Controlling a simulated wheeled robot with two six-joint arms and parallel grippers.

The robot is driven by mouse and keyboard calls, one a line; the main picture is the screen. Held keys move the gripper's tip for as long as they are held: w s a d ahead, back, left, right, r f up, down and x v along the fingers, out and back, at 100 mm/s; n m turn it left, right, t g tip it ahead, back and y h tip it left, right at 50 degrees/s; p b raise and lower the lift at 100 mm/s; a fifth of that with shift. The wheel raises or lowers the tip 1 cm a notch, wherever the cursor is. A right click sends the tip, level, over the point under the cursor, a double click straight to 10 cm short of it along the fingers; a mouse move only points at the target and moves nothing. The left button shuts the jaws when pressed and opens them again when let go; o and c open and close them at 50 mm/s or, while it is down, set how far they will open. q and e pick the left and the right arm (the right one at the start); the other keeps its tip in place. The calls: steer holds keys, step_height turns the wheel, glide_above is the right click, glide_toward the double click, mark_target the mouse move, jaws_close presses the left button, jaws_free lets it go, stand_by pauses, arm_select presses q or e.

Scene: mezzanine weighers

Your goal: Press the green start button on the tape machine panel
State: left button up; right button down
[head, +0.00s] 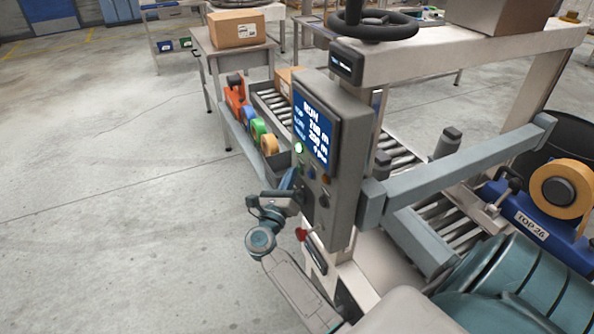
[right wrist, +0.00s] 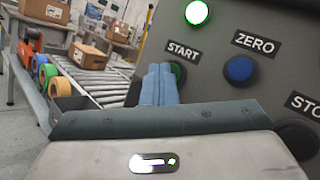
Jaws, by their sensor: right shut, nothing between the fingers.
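The tape machine panel (head: 338,195) is a grey box with a lit blue screen (head: 316,132) that seems to read "RUN". The green start button (right wrist: 177,72) sits under the START label in the right wrist view, partly hidden behind my fingers. My right gripper (head: 290,178) is shut and empty, its blue fingertips (right wrist: 160,72) at the panel face over the button's left part. I cannot tell whether they touch or press it. A lit green lamp (right wrist: 197,13) glows above the button; it also shows in the head view (head: 298,148). My left gripper is not in view.
A blue ZERO button (right wrist: 240,69) and a dark STOP button (right wrist: 298,138) sit right of the start button. Coloured tape rolls (head: 258,130) stand left of the roller conveyor (head: 272,104). A carton (head: 237,28) rests on a table behind. Floor at left is clear.

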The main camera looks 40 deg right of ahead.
steer(key=shift+w+a+b, duration=0.2)
steer(key=shift+a+b, duration=0.2)
steer(key=shift+a, duration=0.4)
steer(key=a+b, duration=0.1)
steer(key=a, duration=0.1)
steer(key=w+a+b, duration=0.1)
steer(key=a, duration=0.1)
steer(key=shift+w+a, duration=0.1)
steer(key=shift+a, duration=0.3)
stand_by(0.7)
